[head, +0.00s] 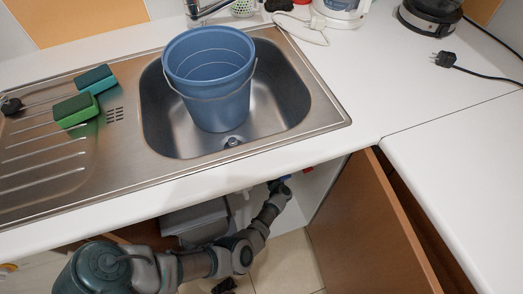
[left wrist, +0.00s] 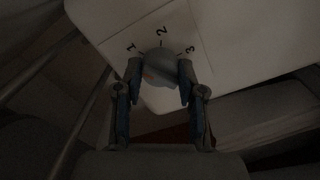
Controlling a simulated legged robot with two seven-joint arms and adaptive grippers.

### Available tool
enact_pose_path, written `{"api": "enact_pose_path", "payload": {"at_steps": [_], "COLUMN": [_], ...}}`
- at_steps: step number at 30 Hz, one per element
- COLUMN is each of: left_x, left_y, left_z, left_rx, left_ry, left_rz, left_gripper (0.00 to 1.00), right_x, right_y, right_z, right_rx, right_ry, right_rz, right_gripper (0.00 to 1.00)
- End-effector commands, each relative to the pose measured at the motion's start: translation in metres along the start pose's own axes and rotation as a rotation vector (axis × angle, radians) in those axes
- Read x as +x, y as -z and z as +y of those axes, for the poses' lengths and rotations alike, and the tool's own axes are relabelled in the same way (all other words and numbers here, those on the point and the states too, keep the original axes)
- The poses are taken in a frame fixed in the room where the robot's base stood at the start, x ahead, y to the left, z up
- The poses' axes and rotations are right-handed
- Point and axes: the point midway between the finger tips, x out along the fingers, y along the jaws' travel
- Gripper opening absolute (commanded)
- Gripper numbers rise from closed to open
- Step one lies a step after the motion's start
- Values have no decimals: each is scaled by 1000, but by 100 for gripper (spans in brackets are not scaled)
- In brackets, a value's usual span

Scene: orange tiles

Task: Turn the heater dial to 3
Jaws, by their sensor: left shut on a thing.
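The heater dial (left wrist: 160,66) is a grey rounded knob on a white panel (left wrist: 215,35) in the left wrist view. Dark numerals 1, 2 and 3 with short tick marks fan around its far side, 1 at left and 3 at right. A small orange patch shows on the dial's left part; I cannot tell which number the dial points to. My left gripper (left wrist: 158,88) is shut on the dial, one finger on each side. In the head view my left gripper (head: 279,183) reaches under the counter, where the dial is hidden. My right gripper is not in view.
The counter edge (head: 185,190) overhangs my left arm. An open brown cabinet door (head: 365,230) stands right of the arm. Above are a steel sink (head: 290,110) with a blue bucket (head: 210,75), and two sponges (head: 76,110). A grey box-like thing (head: 195,220) sits behind the arm.

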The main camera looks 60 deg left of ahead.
Motion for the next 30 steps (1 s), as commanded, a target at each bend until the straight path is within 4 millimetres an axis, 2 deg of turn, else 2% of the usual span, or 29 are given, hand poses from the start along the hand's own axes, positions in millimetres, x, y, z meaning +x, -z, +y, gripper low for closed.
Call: {"api": "enact_pose_path", "payload": {"at_steps": [1,30], "left_x": [4,7], "left_y": [3,6], "left_z": [0,1], "left_rx": [-1,68], "left_ry": [-1,-1], "left_rz": [7,14], "left_gripper": [4,4], "right_x": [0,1], "right_y": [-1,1], "right_z": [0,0], "right_rx": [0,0], "right_ry": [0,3], "right_rz": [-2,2], "right_gripper": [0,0]}}
